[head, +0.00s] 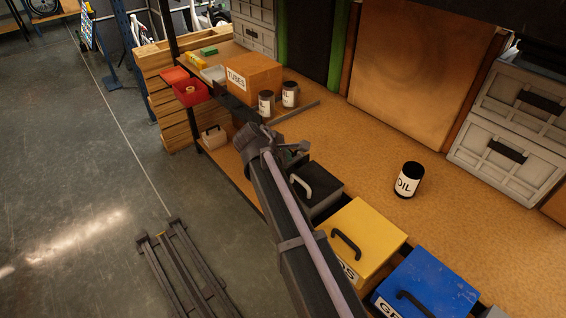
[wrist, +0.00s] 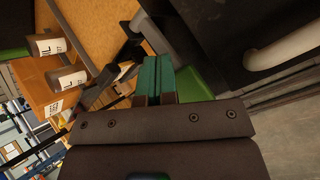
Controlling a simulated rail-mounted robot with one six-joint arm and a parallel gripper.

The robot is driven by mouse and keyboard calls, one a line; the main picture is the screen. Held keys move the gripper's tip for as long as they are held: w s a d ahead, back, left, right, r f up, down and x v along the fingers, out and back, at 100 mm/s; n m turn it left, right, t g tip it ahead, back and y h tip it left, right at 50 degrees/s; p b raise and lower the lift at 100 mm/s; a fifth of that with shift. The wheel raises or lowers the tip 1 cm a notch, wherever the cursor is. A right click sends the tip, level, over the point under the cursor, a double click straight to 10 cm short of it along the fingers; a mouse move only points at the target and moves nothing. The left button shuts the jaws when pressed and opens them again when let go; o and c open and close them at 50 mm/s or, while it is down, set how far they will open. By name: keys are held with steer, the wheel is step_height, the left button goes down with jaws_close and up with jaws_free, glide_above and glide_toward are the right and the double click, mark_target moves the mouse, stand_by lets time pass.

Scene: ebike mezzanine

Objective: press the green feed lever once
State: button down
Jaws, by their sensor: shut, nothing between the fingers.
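My gripper (wrist: 153,66) is shut and empty, with two teal finger pads side by side in the wrist view. A bright green part (wrist: 195,86) shows just right of the fingers and partly behind the gripper body. I cannot tell whether it is the feed lever, or whether the fingers touch it. In the head view my gripper (head: 292,150) is small and dark at the end of my arm, over the bench's front edge near the black bin. No green lever can be made out there; my arm hides part of that area.
The black bin (head: 325,192) with a pale handle is close to my gripper. A yellow bin (head: 372,232) and blue bin (head: 440,284) follow along the bench front. Two cans (head: 266,103) stand by the tubes box (head: 262,78). Another oil can (head: 407,180) stands on open bench top.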

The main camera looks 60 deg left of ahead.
steer(key=shift+s+f+b, duration=0.2)
steer(key=shift+f+b, duration=1.45)
steer(key=shift+f, duration=0.05)
stand_by(1.1)
steer(key=shift+r, duration=0.15)
steer(key=shift+w+r+p, duration=0.2)
steer(key=shift+r+p, duration=1.05)
steer(key=shift+p, duration=0.1)
steer(key=shift+w+r+p, duration=0.15)
steer(key=shift+r+p, duration=1.1)
steer(key=shift+p, duration=0.05)
steer(key=r+p, duration=0.5)
steer(key=shift+w, duration=0.2)
